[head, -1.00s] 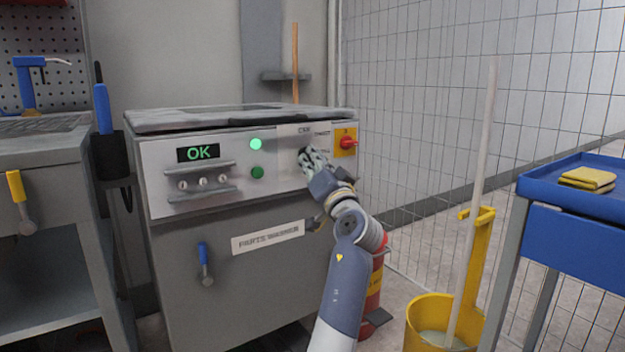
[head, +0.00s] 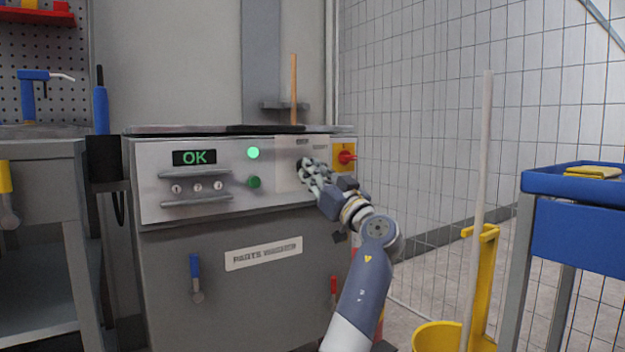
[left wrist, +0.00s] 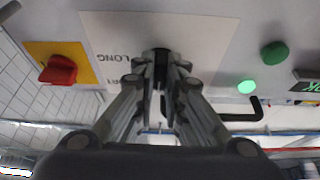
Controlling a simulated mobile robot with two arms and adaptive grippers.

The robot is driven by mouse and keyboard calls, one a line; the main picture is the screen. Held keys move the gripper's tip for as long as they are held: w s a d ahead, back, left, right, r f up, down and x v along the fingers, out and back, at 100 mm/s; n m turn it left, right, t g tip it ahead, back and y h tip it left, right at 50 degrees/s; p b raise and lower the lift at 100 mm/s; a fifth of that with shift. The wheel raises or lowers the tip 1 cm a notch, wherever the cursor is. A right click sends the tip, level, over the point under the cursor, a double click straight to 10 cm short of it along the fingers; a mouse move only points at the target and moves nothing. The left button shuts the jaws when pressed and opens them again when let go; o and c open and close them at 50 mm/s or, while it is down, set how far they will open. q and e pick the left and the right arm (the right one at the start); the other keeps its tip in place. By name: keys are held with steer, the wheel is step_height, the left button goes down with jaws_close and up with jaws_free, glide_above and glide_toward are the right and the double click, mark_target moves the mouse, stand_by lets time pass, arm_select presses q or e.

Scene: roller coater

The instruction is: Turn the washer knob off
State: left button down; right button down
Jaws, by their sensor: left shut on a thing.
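The parts washer (head: 180,280) stands ahead, with a light control panel showing a green "OK" display (head: 194,157). The washer knob (left wrist: 161,56) is a small black dial on the white label plate (left wrist: 110,40), where "LONG" can be read in the left wrist view. My left gripper (head: 304,166) reaches the panel, its fingers shut on the knob; the left wrist view shows the fingertips (left wrist: 162,80) on either side of it. The fingers hide most of the knob and its pointer. My right gripper is in neither view.
A red switch on a yellow plate (head: 345,157) sits just right of the gripper. A mop bucket (head: 437,338) and a blue cart (head: 575,215) stand at right.

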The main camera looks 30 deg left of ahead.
arm_select(q)
steer(key=shift+f+n, duration=0.15)
steer(key=shift+n, duration=0.25)
steer(key=c, duration=1.7)
jaws_free()
steer(key=shift+o, duration=0.2)
steer(key=shift+d, duration=0.15)
steer(key=v, duration=1.1)
steer(key=shift+d+f, duration=0.2)
steer(key=shift+d, duration=0.15)
